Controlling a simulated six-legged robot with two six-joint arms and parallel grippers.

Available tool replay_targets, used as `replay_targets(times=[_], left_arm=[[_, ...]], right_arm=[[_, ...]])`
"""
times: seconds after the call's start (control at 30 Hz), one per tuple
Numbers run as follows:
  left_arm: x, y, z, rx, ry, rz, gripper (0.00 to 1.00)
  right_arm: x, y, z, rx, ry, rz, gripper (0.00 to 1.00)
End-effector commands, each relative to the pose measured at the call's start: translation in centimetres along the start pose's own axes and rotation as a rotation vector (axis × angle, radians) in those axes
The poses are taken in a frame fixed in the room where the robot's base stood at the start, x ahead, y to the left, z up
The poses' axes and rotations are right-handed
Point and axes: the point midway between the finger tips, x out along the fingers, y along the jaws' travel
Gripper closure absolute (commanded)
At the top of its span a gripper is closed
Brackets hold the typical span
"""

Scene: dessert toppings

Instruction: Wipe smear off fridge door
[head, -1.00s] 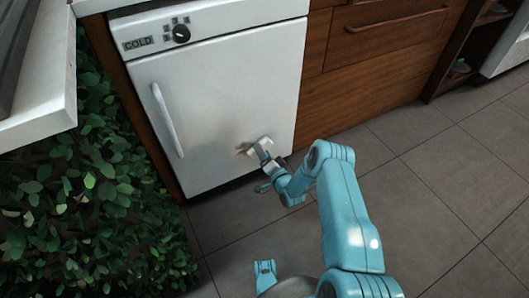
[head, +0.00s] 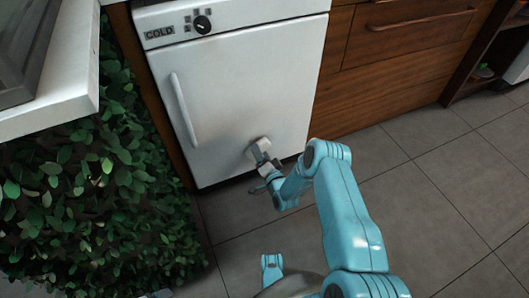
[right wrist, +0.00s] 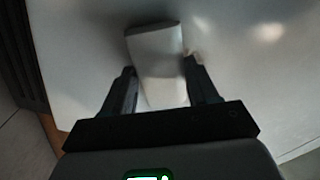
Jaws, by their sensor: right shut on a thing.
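The white fridge door (head: 225,85) has a vertical handle (head: 184,108) on its left side and fills much of the head view's upper middle. My right gripper (head: 264,157) is at the lower right part of the door, shut on a pale wiping block (head: 260,145). The block appears to be against the door. In the right wrist view, the block (right wrist: 158,62) sits between the two dark fingers, with a grey end. A faint dark patch shows just left of the block in the head view; I cannot tell smear from shadow.
A control knob (head: 202,24) and a COLD label sit above the door. Leafy plants (head: 90,190) and a white ledge (head: 60,95) stand on the left. Wooden drawers (head: 400,50) are on the right. The tiled floor (head: 430,200) is clear in front.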

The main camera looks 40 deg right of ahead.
Motion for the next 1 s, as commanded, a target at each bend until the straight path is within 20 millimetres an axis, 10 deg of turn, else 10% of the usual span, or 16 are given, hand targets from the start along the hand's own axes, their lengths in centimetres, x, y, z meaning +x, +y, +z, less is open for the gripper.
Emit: replay_targets(times=[0.33, 1.0], left_arm=[[-0.1, 0.1, 0.0, 0.000, 0.000, 0.000, 0.16], [-1.7, 0.6, -0.3, 0.000, 0.000, 0.000, 0.16]], right_arm=[[0.1, -2.0, 2.6, -0.003, -0.005, -0.012, 0.71], [-0.1, -3.3, 0.2, -0.002, 0.000, -0.006, 0.71]])
